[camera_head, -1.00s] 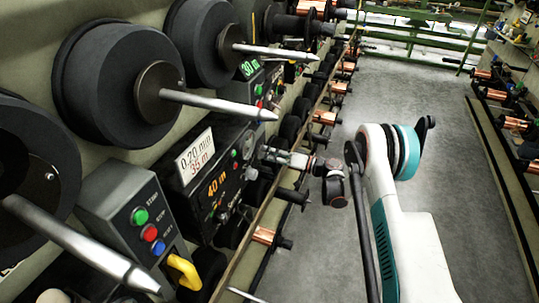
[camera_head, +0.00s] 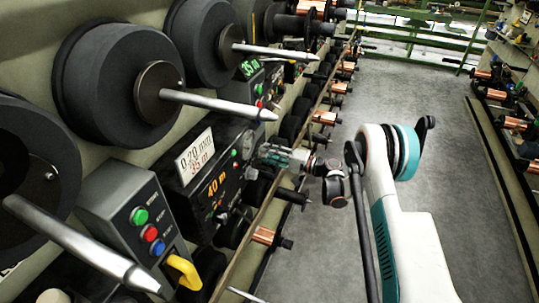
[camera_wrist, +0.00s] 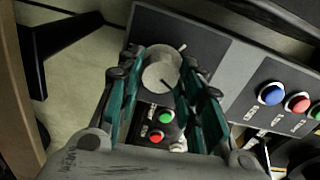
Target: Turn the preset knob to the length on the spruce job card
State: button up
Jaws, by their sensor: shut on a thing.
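My gripper (camera_head: 270,154) reaches the panel face in the middle of the head view. In the wrist view its two teal fingers (camera_wrist: 160,75) stand on either side of a round grey knob (camera_wrist: 160,68), shut on it. A pale pointer mark shows at the knob's upper right. A white job card (camera_head: 195,152) reads 0.20 mm and 35 m; no spruce label is legible. An orange display (camera_head: 217,184) below the card reads 40 m. A green display (camera_head: 250,66) farther along appears to read 35 m.
Metal spindles (camera_head: 218,103) with dark discs jut out above the panels. A grey box (camera_head: 140,215) with green, red and blue buttons and a yellow handle (camera_head: 184,271) stand at the near left. The aisle floor (camera_head: 400,110) is clear.

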dwell(0.4)
jog(key=o, duration=1.1)
jog(key=shift+c, duration=0.2)
jog(key=v, duration=1.2)
